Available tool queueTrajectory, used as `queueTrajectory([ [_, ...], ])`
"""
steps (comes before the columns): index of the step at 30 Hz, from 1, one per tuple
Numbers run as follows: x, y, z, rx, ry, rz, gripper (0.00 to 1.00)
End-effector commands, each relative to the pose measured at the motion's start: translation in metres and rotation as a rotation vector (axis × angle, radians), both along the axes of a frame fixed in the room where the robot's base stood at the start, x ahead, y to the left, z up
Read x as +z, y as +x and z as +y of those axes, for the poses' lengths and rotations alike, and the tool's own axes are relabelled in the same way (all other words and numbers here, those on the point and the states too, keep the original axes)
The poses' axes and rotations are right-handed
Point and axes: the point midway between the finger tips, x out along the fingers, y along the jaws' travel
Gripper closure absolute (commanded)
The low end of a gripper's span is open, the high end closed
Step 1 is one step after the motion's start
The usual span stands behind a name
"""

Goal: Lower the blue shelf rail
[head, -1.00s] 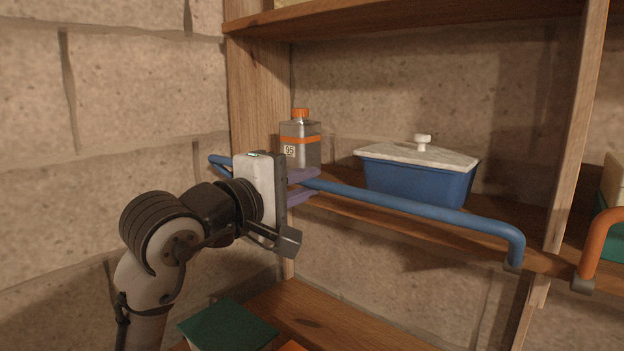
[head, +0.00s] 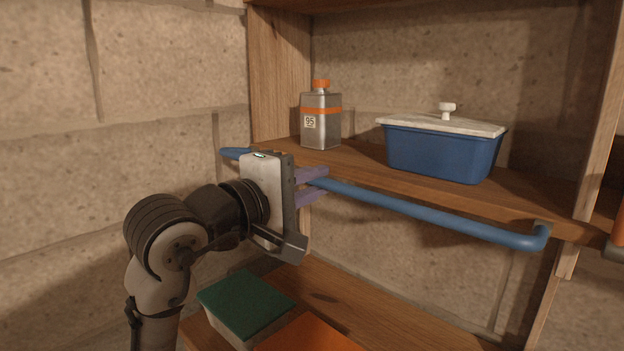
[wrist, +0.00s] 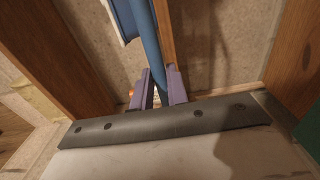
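The blue shelf rail (head: 420,211) runs along the front of the middle wooden shelf (head: 365,160). In the head view it sticks out in front of the shelf edge, about level with or a little below the board. Its right end bends back to a bracket on the edge. My gripper (head: 313,187) is at the left part of the rail, one purple finger above it and one below. In the wrist view the rail (wrist: 159,88) passes between the two fingers (wrist: 160,92), which look closed on it. The part of the rail behind my gripper is hidden.
A metal bottle (head: 321,128) with an orange cap and a blue lidded box (head: 443,153) stand on the shelf behind the rail. A green-topped box (head: 246,305) and an orange item (head: 310,335) are below. A stone wall is at left.

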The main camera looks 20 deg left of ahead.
Motion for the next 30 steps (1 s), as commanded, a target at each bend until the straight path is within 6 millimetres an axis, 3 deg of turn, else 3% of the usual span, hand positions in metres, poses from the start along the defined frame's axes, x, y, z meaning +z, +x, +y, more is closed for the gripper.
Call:
queueTrajectory([
  [1,0.0,0.001,-0.001,-0.003,0.001,0.002,0.78],
  [7,0.0,0.001,-0.001,-0.002,0.0,0.001,0.53],
  [17,0.003,-0.004,0.001,-0.001,-0.001,-0.001,0.53],
  [30,0.021,-0.049,0.02,0.0,-0.002,0.0,0.53],
])
